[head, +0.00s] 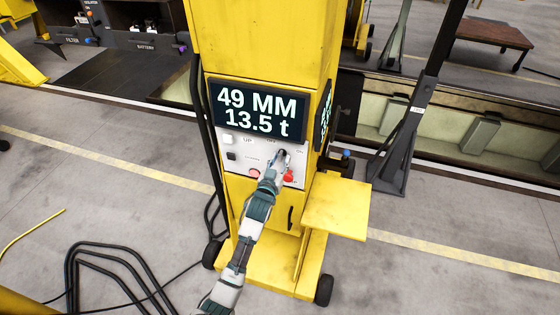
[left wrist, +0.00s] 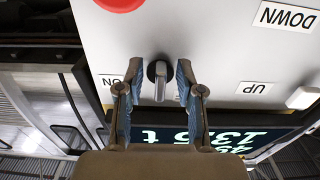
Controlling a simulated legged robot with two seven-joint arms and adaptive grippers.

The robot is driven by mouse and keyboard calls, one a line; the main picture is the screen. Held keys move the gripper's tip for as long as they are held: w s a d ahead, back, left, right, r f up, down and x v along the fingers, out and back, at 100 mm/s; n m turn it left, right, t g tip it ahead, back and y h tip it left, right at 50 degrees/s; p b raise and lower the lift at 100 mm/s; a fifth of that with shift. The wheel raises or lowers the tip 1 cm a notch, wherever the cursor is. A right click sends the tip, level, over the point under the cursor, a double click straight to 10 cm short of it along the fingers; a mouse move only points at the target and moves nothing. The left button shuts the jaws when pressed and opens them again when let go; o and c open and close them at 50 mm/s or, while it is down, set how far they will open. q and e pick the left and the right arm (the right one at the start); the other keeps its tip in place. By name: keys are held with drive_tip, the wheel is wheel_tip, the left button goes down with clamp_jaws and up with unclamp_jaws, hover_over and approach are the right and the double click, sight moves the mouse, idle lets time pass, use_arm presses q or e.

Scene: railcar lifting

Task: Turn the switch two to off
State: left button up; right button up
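A grey rotary switch (left wrist: 160,82) sits on the white control panel (left wrist: 215,45) in the left wrist view. Its lever points toward the display side of the panel, downward in that picture. An ON label (left wrist: 110,82) is left of it, partly covered by a finger. My left gripper (left wrist: 159,90) is open with one blue-padded finger on each side of the lever; small gaps show, and contact cannot be told. In the head view my left gripper (head: 282,158) is at the panel's right part and hides most of the switch. My right gripper is not in view.
The panel is on a yellow lifting column (head: 262,45) under a display (head: 258,110) reading 49 MM and 13.5 t. A red button (head: 290,175) is just below my gripper. A yellow shelf (head: 335,205) juts out at right.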

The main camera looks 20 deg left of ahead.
use_arm(q)
drive_tip(key=shift+r, duration=0.1)
drive_tip(key=s, duration=1.2)
drive_tip(key=shift+a, duration=0.2)
